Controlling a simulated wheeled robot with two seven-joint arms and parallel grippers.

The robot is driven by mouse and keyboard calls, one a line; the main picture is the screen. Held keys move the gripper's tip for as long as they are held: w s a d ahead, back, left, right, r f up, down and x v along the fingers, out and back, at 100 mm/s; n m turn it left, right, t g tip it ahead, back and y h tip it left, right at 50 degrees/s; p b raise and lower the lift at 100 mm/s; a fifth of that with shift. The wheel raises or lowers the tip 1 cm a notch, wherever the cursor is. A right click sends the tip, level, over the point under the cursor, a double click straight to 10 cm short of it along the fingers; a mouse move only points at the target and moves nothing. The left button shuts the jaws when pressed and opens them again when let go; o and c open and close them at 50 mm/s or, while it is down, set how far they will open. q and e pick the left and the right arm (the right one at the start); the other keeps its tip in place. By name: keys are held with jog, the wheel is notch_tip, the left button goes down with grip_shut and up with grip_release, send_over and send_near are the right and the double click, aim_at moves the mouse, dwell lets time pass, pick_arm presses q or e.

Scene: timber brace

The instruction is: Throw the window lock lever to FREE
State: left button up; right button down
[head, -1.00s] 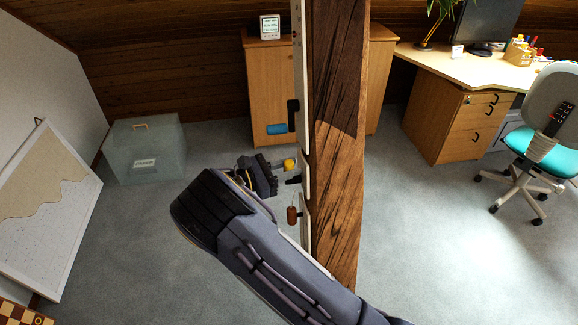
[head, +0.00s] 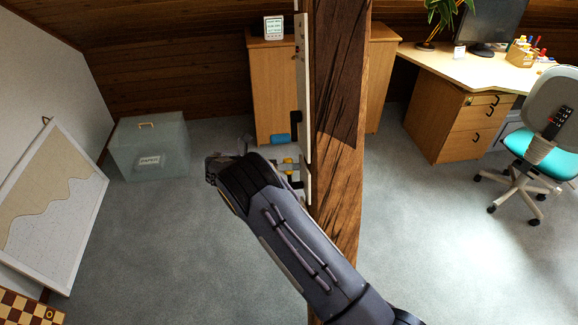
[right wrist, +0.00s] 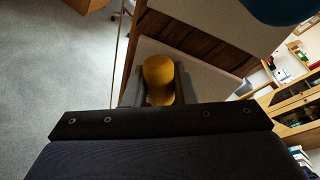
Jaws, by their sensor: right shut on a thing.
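A white panel (head: 303,75) is mounted on the side of the timber post, edge-on to the head view. A lever with a yellow knob (head: 288,160) sticks out from it, and the knob shows large in the right wrist view (right wrist: 158,75). My right gripper (right wrist: 157,92) is shut on the yellow knob, one finger on each side. In the head view my right forearm hides most of the gripper. A blue-handled lever (head: 280,140) is above the yellow one. No FREE marking is readable. My left gripper is out of view.
The timber post (head: 338,130) stands just right of the panel. A wooden cabinet (head: 270,85) is behind it, and a grey-green box (head: 150,150) is on the floor at left. A desk (head: 465,65) and an office chair (head: 545,120) are at right. Carpet between is clear.

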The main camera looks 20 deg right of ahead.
jog(key=shift+w+d+f+n+g+y, duration=0.1)
jog(key=shift+w+f+n+g+y, duration=0.3)
jog(key=shift+n, duration=0.5)
jog(key=shift+f, duration=0.1)
jog(key=c, duration=1.5)
grip_release()
jog(key=b+v, duration=0.2)
jog(key=v, duration=0.6)
jog(key=shift+b, duration=0.4)
jog(key=shift+d+f, duration=0.1)
jog(key=shift+f, duration=0.05)
